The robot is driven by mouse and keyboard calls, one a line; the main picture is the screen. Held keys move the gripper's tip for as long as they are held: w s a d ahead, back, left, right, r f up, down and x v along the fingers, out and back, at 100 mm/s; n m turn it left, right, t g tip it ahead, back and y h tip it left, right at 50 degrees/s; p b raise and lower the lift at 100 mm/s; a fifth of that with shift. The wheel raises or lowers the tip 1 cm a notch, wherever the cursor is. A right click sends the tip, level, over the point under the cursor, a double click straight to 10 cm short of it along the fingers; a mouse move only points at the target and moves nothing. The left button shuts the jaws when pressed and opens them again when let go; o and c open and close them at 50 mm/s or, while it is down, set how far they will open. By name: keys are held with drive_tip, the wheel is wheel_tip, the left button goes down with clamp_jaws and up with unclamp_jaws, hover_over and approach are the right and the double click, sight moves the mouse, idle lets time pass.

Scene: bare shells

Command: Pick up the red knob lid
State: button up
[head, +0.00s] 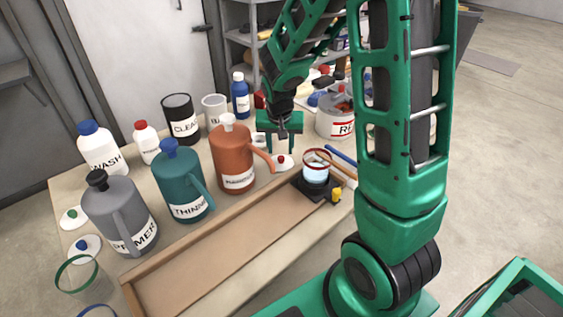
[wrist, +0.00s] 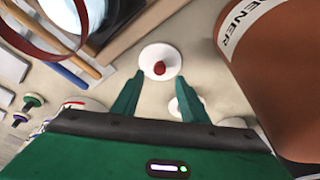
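The red knob lid is a white disc (head: 285,166) with a small red knob. It lies flat on the table in the head view, just right of the orange-brown jug (head: 232,155). In the wrist view the lid (wrist: 160,52) lies just beyond my fingertips, its red knob roughly centred between them. My gripper (head: 280,150) points down above the lid. Its two teal fingers also show in the wrist view (wrist: 160,78), spread apart with nothing held between them. The exact height above the lid is hard to tell.
The orange-brown jug (wrist: 283,75) stands close on the right in the wrist view. A glass with a red rim (head: 316,170) stands on a black base at the lid's right. The wooden tray (head: 210,262) lies in front. Other lids with green (head: 73,218) and blue (head: 84,249) knobs lie far left.

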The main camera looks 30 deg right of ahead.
sight(281, 156)
drive_tip(key=shift+x, duration=2.2)
drive_tip(key=shift+a, duration=0.1)
drive_tip(key=shift+c, duration=0.6)
clamp_jaws()
drive_tip(key=shift+r, duration=0.1)
